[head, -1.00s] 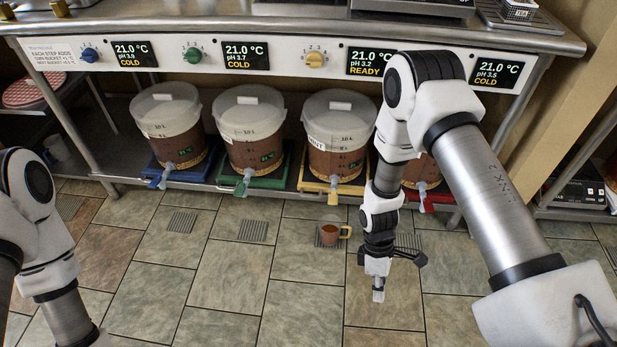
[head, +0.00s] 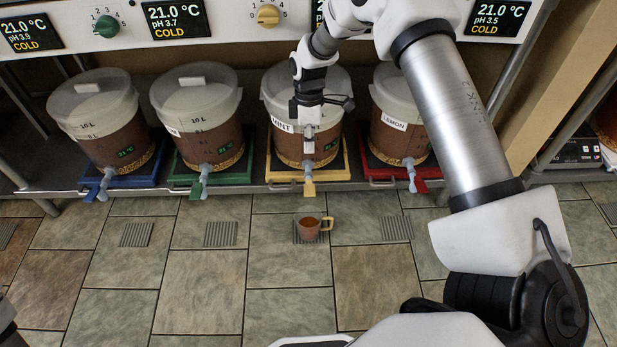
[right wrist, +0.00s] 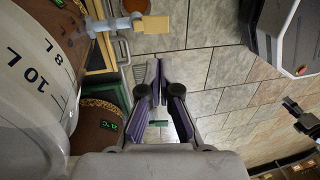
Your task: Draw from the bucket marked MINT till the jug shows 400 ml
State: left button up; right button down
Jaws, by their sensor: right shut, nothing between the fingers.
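The bucket marked MINT (head: 283,140) stands on a yellow base, with brown liquid under a pale lid. Its tap with a yellow lever (head: 309,187) points out over the floor; the lever also shows in the right wrist view (right wrist: 155,24). The brown jug (head: 308,229) with a yellow handle stands upright on a floor grate in front of that bucket. It holds brown liquid; its level marks cannot be read. My right gripper (head: 309,145) is shut and empty, in front of the MINT bucket and above the lever, apart from it. My left gripper is out of view.
A LEMON bucket (head: 396,130) on a red base stands to the right. Buckets on green (head: 208,135) and blue (head: 112,140) bases stand to the left. A yellow dial (head: 268,15) is on the panel above. My right arm partly hides the MINT display. The tiled floor in front is mostly clear.

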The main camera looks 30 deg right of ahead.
aim_at(310, 194)
jog(key=f+b, duration=0.2)
jog(key=f, duration=0.2)
jog(key=s+a+f+b, duration=0.1)
jog(key=f+b, duration=0.1)
jog(key=f, duration=0.3)
jog(key=s+f+b, duration=0.1)
jog(key=f+b, duration=0.1)
jog(key=f, duration=0.3)
jog(key=shift+a+b, duration=0.15)
jog(key=shift+b, duration=0.15)
jog(key=shift+s+r, duration=0.1)
jog(key=shift+r, duration=0.05)
jog(key=p, duration=0.2)
jog(key=t+p, duration=0.1)
jog(key=p, duration=0.2)
jog(key=shift+s+r+h, duration=0.2)
jog(key=shift+s+h, duration=0.05)
jog(key=shift+h, duration=0.15)
jog(key=shift+s+a+f+t+h+p, duration=0.2)
jog(key=shift+f+t+p, duration=0.1)
jog(key=shift+f+p, duration=0.25)
jog(key=shift+s+a+f+t+h+p, duration=0.15)
jog(key=shift+f+t+p, duration=0.2)
jog(key=shift+p, duration=0.25)
jog(key=shift+f, duration=0.3)
dwell(3.8)
